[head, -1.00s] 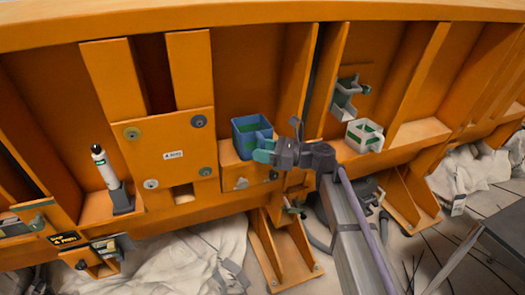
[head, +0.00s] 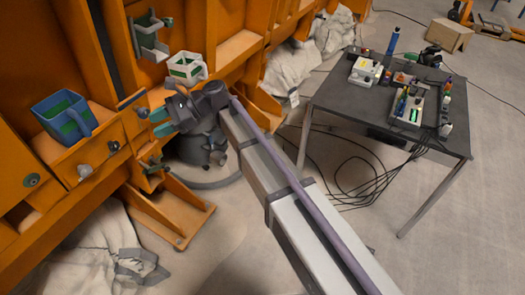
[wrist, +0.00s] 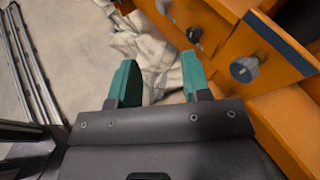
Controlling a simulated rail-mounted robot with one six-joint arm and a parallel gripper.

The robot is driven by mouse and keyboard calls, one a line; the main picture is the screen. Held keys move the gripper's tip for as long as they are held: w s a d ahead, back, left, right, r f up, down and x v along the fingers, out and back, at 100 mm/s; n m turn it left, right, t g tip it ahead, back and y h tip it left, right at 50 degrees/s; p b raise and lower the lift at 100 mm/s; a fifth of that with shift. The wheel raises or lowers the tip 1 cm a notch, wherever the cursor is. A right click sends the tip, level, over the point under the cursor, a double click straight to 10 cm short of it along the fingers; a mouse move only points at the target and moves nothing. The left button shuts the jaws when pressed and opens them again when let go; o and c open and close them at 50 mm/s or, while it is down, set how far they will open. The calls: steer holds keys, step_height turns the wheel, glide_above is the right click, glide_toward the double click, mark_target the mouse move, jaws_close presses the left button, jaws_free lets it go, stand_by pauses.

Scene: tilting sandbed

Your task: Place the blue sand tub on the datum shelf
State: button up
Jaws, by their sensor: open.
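The blue sand tub (head: 62,113) stands upright on an orange ledge (head: 85,150) at the left of the head view, its handle to the right and green showing on it. I cannot tell whether this ledge is the datum shelf. My gripper (head: 158,122) is to the right of the tub, apart from it, with its teal fingers toward the orange frame. In the wrist view my gripper (wrist: 160,82) is open, with nothing between its fingers. The tub does not show in the wrist view.
A white tub with green (head: 187,68) and a grey bracket (head: 150,40) are on the orange frame above my gripper. Knobs (head: 84,171) stick out below the ledge. Pale cloth (head: 95,250) lies below. A dark table (head: 335,108) with tools stands at right.

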steer(key=s+d+f+n+t+h, duration=0.2)
steer(key=d+f+h, duration=0.15)
steer(key=d, duration=0.65)
steer(key=s+d+f+n+t+h, duration=0.25)
steer(key=d+f, duration=0.25)
steer(key=d, duration=0.5)
steer(key=s+d+n+h+p, duration=0.1)
steer(key=s+d+n+h, duration=0.2)
steer(key=d, duration=0.7)
steer(key=s+d+f+n+h+p, duration=0.1)
steer(key=d+h, duration=0.4)
steer(key=d, duration=0.6)
steer(key=shift+s+d+n+t+p, duration=0.35)
steer(key=shift+s+n+p, duration=0.2)
steer(key=shift+s+n, duration=0.65)
